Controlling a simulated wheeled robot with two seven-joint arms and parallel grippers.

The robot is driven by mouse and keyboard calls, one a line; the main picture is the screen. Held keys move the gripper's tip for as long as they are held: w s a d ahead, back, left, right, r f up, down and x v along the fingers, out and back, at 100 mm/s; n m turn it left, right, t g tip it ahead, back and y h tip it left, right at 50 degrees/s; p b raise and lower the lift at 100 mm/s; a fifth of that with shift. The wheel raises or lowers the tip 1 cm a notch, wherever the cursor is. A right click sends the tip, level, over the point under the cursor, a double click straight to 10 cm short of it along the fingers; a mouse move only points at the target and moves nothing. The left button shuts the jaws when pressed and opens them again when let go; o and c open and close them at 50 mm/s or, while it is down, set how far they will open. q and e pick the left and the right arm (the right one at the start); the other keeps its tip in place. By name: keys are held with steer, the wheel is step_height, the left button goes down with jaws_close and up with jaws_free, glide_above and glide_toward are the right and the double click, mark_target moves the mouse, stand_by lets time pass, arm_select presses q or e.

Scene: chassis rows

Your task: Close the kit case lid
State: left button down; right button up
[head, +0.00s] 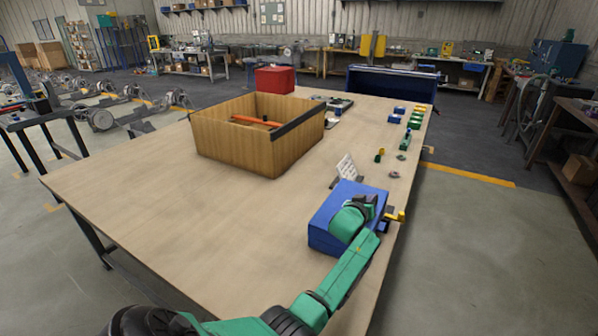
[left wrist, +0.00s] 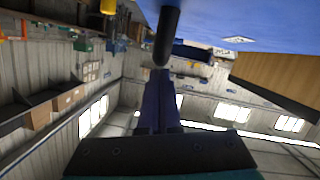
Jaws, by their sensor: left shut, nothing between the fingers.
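The blue kit case (head: 325,213) stands near the right edge of the wooden table. Its top looks flat, and the lid appears down, but my left arm covers part of it, so I cannot tell if it is fully shut. My left gripper is over the right side of the case, with its fingertips mostly hidden by my wrist in the head view. In the left wrist view the left gripper (left wrist: 160,75) is shut and empty. A blue surface (left wrist: 225,18), likely the case, fills the top there, with a dark rod-like part (left wrist: 167,35) close to the fingertips. My right gripper is not in view.
A wooden bin (head: 235,147) with an orange item inside stands behind the case. A red box (head: 275,80) is at the table's far end. A white card (head: 347,168) and several small parts lie along the right edge. The table's left front is clear.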

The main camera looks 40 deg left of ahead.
arm_select(q)
steer(key=shift+d+f, duration=0.15)
steer(key=shift+f, duration=0.2)
stand_by(0.3)
step_height(320, 180, up, 5)
steer(key=p, duration=0.4)
steer(key=f+v, duration=0.1)
steer(key=v, duration=0.8)
steer(key=shift+s+r+b, duration=0.15)
steer(key=shift+s+b, duration=0.25)
steer(key=shift+s, duration=0.15)
